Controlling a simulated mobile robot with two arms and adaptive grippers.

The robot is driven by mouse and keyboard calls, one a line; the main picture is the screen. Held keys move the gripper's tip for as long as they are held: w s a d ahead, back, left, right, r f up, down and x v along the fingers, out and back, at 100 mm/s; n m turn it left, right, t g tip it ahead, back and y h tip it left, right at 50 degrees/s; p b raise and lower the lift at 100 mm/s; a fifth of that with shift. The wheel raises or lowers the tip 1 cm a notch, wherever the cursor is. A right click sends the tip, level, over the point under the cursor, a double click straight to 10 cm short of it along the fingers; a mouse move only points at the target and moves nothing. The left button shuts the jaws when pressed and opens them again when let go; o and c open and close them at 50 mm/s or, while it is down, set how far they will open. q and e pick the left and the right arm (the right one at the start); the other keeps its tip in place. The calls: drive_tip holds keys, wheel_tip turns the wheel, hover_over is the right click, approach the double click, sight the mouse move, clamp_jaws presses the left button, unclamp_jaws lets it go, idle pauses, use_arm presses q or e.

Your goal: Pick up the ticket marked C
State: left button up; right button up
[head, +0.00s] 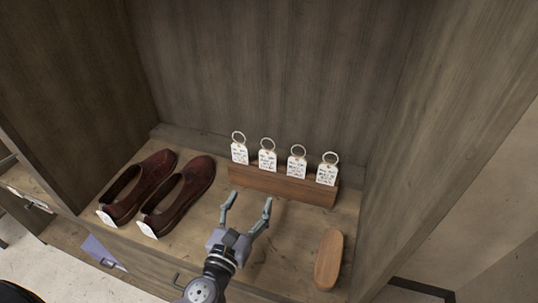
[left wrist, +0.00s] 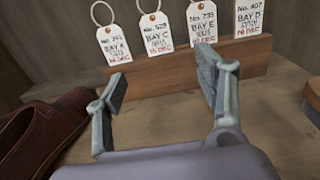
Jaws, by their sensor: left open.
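Several white tickets with metal rings stand in a row in a wooden block (head: 280,186) on the shelf. The ticket marked C (head: 267,160) is second from the left; its "BAY C" print reads in the left wrist view (left wrist: 154,36). The ticket marked A (left wrist: 114,46) is to its left, and a ticket that seems marked E (left wrist: 202,22) is to its right. The ticket marked D (left wrist: 249,18) is at the far right. My left gripper (head: 249,198) is open and empty in front of the block, below the tickets, touching none. My right gripper is not seen.
A pair of dark red shoes (head: 180,196) with white tags stands left of the block. A brown wooden brush-like piece (head: 329,259) lies at the front right. Cubby walls close both sides and the back. Bare shelf lies around my gripper.

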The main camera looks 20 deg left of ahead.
use_arm(q)
drive_tip(key=p, duration=0.1)
approach(267, 161)
drive_tip(key=w, duration=0.1)
drive_tip(key=shift+w+d+f, duration=0.1)
drive_tip(key=shift+w+d, duration=0.05)
drive_tip(key=shift+w, duration=0.65)
drive_tip(key=shift+w+d+f, duration=0.1)
drive_tip(key=shift+w, duration=0.7)
drive_tip(key=w+p, duration=0.1)
drive_tip(key=w, duration=0.3)
drive_tip(key=shift+w+r, duration=0.1)
drive_tip(key=shift+w, duration=0.4)
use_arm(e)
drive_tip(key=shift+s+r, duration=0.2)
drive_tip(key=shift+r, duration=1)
use_arm(q)
drive_tip(key=shift+c, duration=0.3)
drive_tip(key=c, duration=0.9)
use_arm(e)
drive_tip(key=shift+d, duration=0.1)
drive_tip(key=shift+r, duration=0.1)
